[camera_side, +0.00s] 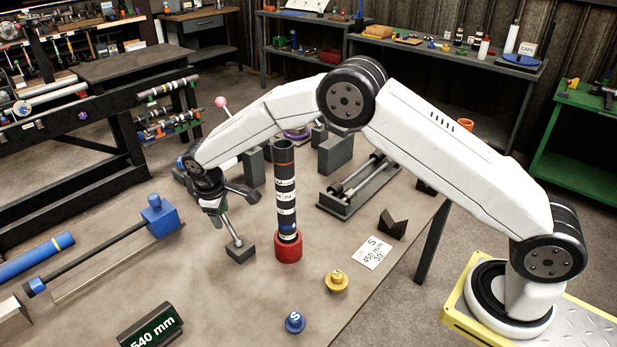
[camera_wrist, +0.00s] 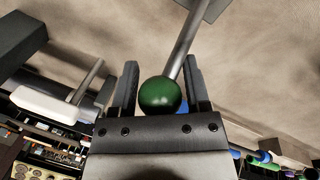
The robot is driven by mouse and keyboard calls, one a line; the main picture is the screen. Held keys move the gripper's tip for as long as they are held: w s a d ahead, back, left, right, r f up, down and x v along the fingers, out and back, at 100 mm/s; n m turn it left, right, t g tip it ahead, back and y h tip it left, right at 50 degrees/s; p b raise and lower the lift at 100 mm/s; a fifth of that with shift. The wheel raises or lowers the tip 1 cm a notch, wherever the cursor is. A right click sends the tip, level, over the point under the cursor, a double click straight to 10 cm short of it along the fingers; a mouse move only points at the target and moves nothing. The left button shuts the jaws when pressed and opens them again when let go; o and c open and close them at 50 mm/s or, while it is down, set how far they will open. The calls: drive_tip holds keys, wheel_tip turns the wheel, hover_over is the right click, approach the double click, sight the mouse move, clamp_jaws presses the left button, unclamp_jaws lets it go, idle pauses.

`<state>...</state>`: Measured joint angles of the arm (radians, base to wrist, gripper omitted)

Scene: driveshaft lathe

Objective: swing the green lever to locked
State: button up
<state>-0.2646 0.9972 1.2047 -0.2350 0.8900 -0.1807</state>
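The green lever has a round green knob (camera_wrist: 160,96) on a grey metal rod (camera_wrist: 184,45), seen in the wrist view. In the side view its rod (camera_side: 232,231) rises at a tilt from a dark block (camera_side: 240,250) on the bench, and the knob is hidden at my gripper. My gripper (camera_wrist: 160,70) has its two fingers apart, one on each side of the knob, close to the palm. I see no firm grip on it. In the side view my gripper (camera_side: 222,203) points down at the lever's upper end.
A tall black shaft (camera_side: 285,200) stands in a red base (camera_side: 288,248) just right of the lever. Grey blocks (camera_side: 254,167) stand behind it. A pink-knobbed lever (camera_side: 221,102) shows behind my arm. The brown bench front (camera_side: 230,300) is mostly clear.

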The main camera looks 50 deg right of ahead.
clamp_jaws()
